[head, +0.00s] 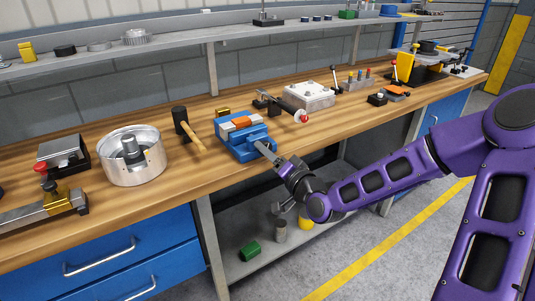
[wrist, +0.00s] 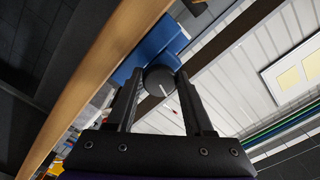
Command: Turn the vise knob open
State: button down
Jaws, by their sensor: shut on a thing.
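The blue vise (head: 240,147) sits at the front edge of the wooden workbench, with an orange piece (head: 241,121) between grey parts on its top. My gripper (head: 264,150) reaches the vise's front from the lower right. In the wrist view, the dark round vise knob (wrist: 157,81) with a white line on its face lies between the two fingers of my gripper (wrist: 159,76). The fingers are shut on the knob, one on each side. The blue vise body (wrist: 148,48) shows behind it.
A wooden mallet (head: 187,129) lies left of the vise, beside a round metal housing (head: 133,172). A red-tipped lever (head: 301,117) and white box (head: 308,96) stand to the right. Blue drawers (head: 110,255) and a low shelf (head: 265,262) lie below the bench (head: 205,172).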

jog(key=n, duration=0.3)
jog(key=shift+r+n, duration=0.1)
jog(key=shift+n, duration=0.2)
dwell(0.3)
jog(key=shift+c, duration=1.5)
grip_release()
jog(key=p+v, duration=1.1)
jog(key=v, duration=0.6)
